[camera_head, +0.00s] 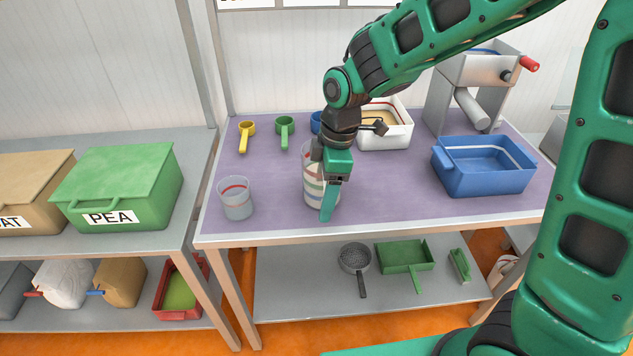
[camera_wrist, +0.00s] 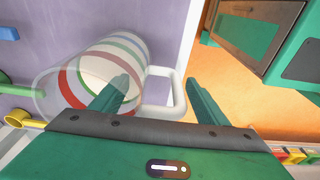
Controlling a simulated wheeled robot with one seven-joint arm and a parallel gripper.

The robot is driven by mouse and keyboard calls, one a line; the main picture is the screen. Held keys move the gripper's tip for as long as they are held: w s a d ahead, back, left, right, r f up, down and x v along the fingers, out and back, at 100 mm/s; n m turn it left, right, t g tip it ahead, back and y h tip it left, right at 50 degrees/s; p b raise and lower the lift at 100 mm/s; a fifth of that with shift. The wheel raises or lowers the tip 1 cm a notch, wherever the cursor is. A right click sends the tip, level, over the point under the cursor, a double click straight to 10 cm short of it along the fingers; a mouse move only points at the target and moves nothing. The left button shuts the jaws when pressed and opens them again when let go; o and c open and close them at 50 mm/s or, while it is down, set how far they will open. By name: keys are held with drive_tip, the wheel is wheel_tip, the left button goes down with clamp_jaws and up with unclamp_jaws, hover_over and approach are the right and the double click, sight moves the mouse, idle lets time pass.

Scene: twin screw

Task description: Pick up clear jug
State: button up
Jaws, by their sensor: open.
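The clear jug (camera_head: 311,190) stands on the purple-topped table near its front edge. It is see-through with coloured bands around it, and my gripper (camera_head: 328,207) partly covers it in the head view. In the wrist view the jug (camera_wrist: 115,55) fills the upper left, with red, blue and green bands. Its pale looped handle (camera_wrist: 178,95) lies between the two open fingers of my gripper (camera_wrist: 159,84). The left finger overlaps the jug's side in the picture; the right finger is beyond the handle. I cannot tell whether either finger touches.
A clear cup (camera_head: 237,203) stands left of the jug. Yellow (camera_head: 246,130) and green (camera_head: 284,126) scoops lie behind. A white tub (camera_head: 385,138), blue basin (camera_head: 484,172) and metal machine (camera_head: 470,90) are to the right. The table between jug and basin is clear.

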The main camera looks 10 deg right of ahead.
drive_tip(key=shift+f, duration=0.35)
drive_tip(key=shift+c, duration=0.3)
drive_tip(key=c, duration=1.5)
drive_tip(key=shift+a, duration=0.1)
clamp_jaws()
drive_tip(key=shift+r, duration=0.15)
